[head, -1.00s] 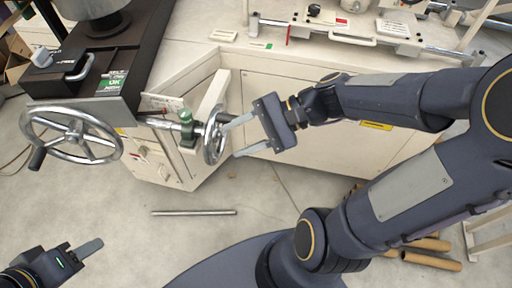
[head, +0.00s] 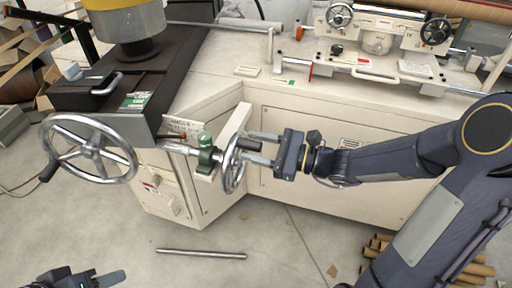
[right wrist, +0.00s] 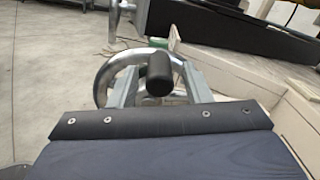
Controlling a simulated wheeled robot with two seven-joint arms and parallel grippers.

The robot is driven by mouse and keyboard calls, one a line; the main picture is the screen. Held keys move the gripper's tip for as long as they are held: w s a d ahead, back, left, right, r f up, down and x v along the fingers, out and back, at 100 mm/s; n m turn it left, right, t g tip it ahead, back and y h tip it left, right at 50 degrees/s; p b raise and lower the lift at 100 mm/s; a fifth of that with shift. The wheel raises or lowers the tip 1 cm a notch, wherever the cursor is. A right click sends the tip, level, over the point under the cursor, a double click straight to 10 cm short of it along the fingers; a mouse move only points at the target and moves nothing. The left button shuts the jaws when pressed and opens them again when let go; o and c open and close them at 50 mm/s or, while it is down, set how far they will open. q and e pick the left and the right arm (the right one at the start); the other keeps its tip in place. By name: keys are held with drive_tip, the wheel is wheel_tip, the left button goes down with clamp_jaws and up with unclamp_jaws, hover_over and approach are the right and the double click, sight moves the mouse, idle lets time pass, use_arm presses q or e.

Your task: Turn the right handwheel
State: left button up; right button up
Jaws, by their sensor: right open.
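The right handwheel (head: 232,165) is a small chrome wheel with a black handle (head: 248,144), on a shaft beside a green fitting. It is seen nearly edge-on in the head view. My right gripper (head: 262,148) is open, its two grey fingers pointing left at the wheel, one on either side of the black handle. In the right wrist view the black handle (right wrist: 159,74) stands between the fingers, with the chrome rim (right wrist: 112,78) behind. Whether the fingers touch it I cannot tell. My left gripper (head: 100,279) is at the bottom left, only partly in view, away from the wheels.
A larger chrome handwheel (head: 88,148) with a black handle is at the left of the machine. The cream cabinet (head: 330,165) lies behind my right gripper. A metal rod (head: 201,253) lies on the floor. Brown tubes (head: 475,268) lie at lower right.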

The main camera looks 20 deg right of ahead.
clamp_jaws()
idle(0.3)
